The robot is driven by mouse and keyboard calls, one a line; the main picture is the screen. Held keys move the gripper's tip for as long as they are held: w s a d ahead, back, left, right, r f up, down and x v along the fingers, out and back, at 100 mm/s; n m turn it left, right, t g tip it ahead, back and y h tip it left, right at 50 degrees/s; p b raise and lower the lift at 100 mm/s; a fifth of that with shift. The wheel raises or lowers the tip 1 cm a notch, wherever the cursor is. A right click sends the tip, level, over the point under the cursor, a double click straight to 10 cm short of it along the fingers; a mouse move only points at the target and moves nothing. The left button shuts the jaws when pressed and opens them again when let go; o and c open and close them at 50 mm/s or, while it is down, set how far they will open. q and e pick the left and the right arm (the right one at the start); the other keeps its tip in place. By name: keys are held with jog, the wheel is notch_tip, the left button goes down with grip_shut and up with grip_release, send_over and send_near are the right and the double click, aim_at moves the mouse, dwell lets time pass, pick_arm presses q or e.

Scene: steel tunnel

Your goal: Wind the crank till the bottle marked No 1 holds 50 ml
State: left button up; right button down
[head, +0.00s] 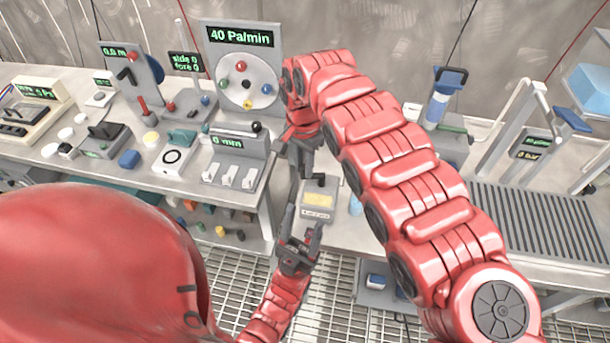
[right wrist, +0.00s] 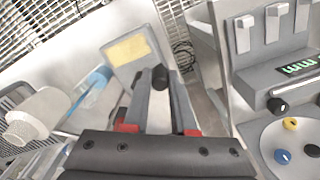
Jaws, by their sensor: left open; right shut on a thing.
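A grey box with a yellow panel (head: 319,200) stands at the bench's front edge, and shows in the right wrist view (right wrist: 130,47). A black handle (right wrist: 160,76) shows beside it, between my right gripper's fingertips. I take it for the crank's grip; the rest of the crank is hidden. My right gripper (right wrist: 162,92) is shut on this handle. A pale, partly blue bottle-like thing (right wrist: 92,84) stands near the box, small and half hidden by my arm in the head view (head: 356,204). I cannot read any mark or level. My left gripper (head: 303,238) is open and empty below the box.
A panel with coloured knobs and a "40 Pa/min" display (head: 241,36) stands behind. A "0 mm" lever unit (head: 230,160) is left of the box. A ribbed bed (head: 530,225) lies to the right. Grating floor is in front.

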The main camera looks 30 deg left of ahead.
jog(key=shift+w+a+m, duration=0.2)
jog(key=shift+w+m, duration=0.1)
jog(key=shift+m, duration=0.4)
jog(key=shift+w+m, duration=0.3)
jog(key=shift+m, duration=0.6)
jog(key=c, duration=0.7)
grip_release()
jog(key=shift+r, duration=0.1)
